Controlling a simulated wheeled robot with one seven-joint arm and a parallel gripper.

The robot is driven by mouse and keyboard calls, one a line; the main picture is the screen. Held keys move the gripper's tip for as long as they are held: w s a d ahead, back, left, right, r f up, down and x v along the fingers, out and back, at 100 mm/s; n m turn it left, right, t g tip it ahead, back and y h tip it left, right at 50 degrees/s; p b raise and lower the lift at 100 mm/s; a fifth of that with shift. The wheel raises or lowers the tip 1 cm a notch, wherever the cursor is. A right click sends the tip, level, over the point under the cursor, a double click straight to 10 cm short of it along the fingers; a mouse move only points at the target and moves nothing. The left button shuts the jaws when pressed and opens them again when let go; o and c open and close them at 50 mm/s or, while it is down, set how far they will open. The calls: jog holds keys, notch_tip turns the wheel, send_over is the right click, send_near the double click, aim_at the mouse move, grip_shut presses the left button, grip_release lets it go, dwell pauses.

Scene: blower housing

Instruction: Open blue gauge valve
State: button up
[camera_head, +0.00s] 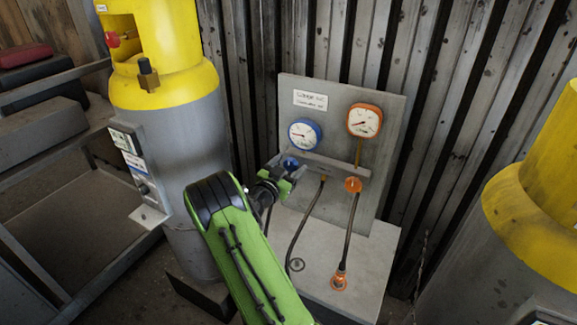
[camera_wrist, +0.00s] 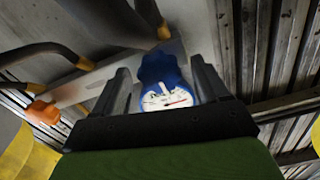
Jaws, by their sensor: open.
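The blue gauge valve (camera_head: 290,164) is a small blue knob below the blue-rimmed gauge (camera_head: 304,134) on the grey panel. In the wrist view the blue knob (camera_wrist: 155,68) shows between the two dark fingers, with the white gauge dial (camera_wrist: 167,99) beside it. My gripper (camera_head: 286,178) is at the knob in the head view and partly covers it. In the wrist view my gripper (camera_wrist: 160,68) is open, with a gap visible on each side of the knob. I cannot tell whether a finger touches it.
An orange gauge (camera_head: 364,120) and orange valve (camera_head: 353,185) are to the right on the panel (camera_head: 390,175). Hoses hang below. Yellow-topped cylinders stand left (camera_head: 185,130) and right (camera_head: 535,210). A corrugated wall (camera_head: 440,110) is close behind.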

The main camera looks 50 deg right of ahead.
jog(key=shift+c, duration=0.5)
jog(key=c, duration=1)
jog(key=shift+o, duration=0.2)
jog(key=shift+n, duration=0.3)
jog(key=n+b, duration=0.2)
jog(key=n, duration=0.2)
jog(key=shift+w+b, duration=0.1)
jog(key=shift+b, duration=0.25)
jog(key=n, duration=0.6)
jog(key=n+p, duration=0.1)
jog(key=n, duration=0.4)
jog(key=shift+w+a+p, duration=0.1)
jog(key=shift+p, duration=0.2)
jog(key=n+p, duration=0.2)
jog(key=n, duration=0.3)
jog(key=shift+f+n+p, duration=0.15)
jog(key=shift+n+p, duration=0.2)
jog(key=shift+n, duration=0.05)
